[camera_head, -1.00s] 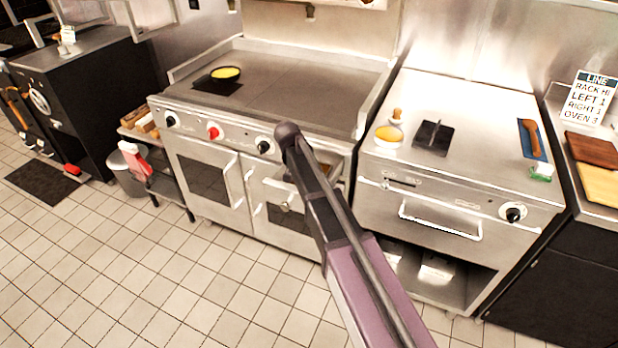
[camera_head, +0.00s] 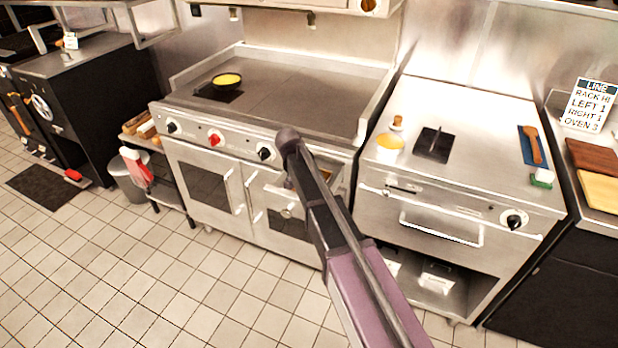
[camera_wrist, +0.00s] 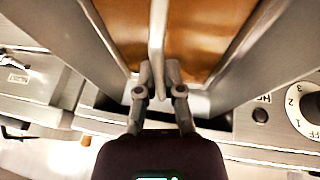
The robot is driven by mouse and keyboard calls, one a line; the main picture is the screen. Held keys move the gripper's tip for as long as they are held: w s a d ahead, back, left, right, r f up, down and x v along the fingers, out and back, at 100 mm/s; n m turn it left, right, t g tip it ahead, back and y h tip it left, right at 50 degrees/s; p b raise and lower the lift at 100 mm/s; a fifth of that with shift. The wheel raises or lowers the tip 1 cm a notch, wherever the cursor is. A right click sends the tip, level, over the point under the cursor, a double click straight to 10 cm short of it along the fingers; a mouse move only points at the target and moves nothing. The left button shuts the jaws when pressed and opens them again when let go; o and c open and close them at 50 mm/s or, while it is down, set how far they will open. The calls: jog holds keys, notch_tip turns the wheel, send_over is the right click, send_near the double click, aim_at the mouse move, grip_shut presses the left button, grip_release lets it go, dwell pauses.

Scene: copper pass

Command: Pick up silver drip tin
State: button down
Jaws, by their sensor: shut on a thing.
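In the wrist view my gripper (camera_wrist: 158,73) is shut on a thin silver upright piece of the silver drip tin (camera_wrist: 157,38), which runs up between the fingertips. Brown-orange surface shows on both sides of that piece, between slanted metal walls. I cannot tell whether the brown is inside the tin or behind it. The tin is at the front of the griddle range. In the head view my arm hides the gripper and most of the tin; a patch of orange shows just right of the arm at the range front.
The griddle range (camera_head: 290,90) carries a black pan with yellow contents (camera_head: 227,79). A control knob (camera_wrist: 308,105) is close right of my gripper. Tiled floor (camera_head: 110,270) is open at front left.

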jog(key=shift+r, duration=0.1)
jog(key=shift+r+p, duration=0.65)
jog(key=shift+p, duration=0.1)
jog(key=s+a, duration=0.3)
jog(key=shift+s+f, duration=0.1)
jog(key=shift+f, duration=0.1)
notch_tip(320, 180, up, 14)
jog(key=p, duration=1.3)
jog(key=shift+w, duration=0.2)
jog(key=shift+d, duration=0.1)
